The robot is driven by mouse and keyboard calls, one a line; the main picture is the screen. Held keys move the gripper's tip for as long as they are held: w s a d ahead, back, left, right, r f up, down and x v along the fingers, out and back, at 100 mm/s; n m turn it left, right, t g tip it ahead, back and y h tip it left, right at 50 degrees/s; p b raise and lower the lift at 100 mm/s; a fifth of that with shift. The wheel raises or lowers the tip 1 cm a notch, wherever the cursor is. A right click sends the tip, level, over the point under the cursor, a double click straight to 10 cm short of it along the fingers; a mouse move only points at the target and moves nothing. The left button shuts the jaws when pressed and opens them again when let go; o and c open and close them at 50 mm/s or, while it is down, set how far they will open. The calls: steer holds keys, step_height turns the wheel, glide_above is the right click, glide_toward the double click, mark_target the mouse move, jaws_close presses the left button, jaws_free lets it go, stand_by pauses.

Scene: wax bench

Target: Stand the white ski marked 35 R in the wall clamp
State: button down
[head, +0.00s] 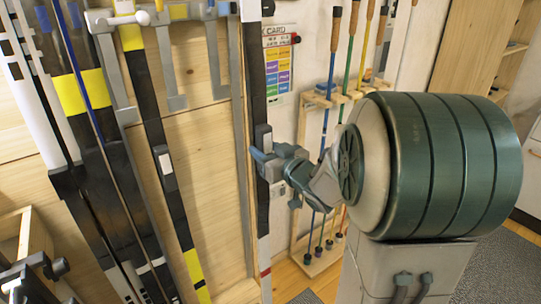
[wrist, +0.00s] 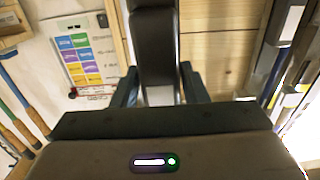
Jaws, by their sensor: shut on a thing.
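My gripper (head: 264,160) is shut on a mostly black ski (head: 258,90) with a white lower part and a red line. The ski stands nearly upright in front of the wall, and its black face also shows between the fingers in the wrist view (wrist: 156,50). No 35 R mark is legible on it. A grey wall clamp (head: 222,8) shows beside its upper part at the picture's top; I cannot tell whether it grips the ski. Another white ski with black marks (head: 28,90) leans at the far left.
Black-and-yellow skis (head: 150,120) stand left of the held ski. A rack of ski poles (head: 335,95) and a coloured wall chart (head: 279,70) are to the right. Wooden wall panels lie behind. A wooden frame (head: 22,240) is at lower left.

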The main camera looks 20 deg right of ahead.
steer(key=w+a+f+b, duration=0.1)
steer(key=w+a+b, duration=0.1)
steer(key=w, duration=0.3)
steer(key=w+a+f+b, duration=0.1)
steer(key=w+f+b, duration=0.1)
steer(key=w, duration=0.4)
steer(key=shift+a+f+b, duration=0.25)
steer(key=shift+a+b, duration=0.1)
steer(key=shift+b, duration=0.15)
steer(key=shift+f+b, duration=0.45)
steer(key=shift+f, duration=0.05)
stand_by(1.1)
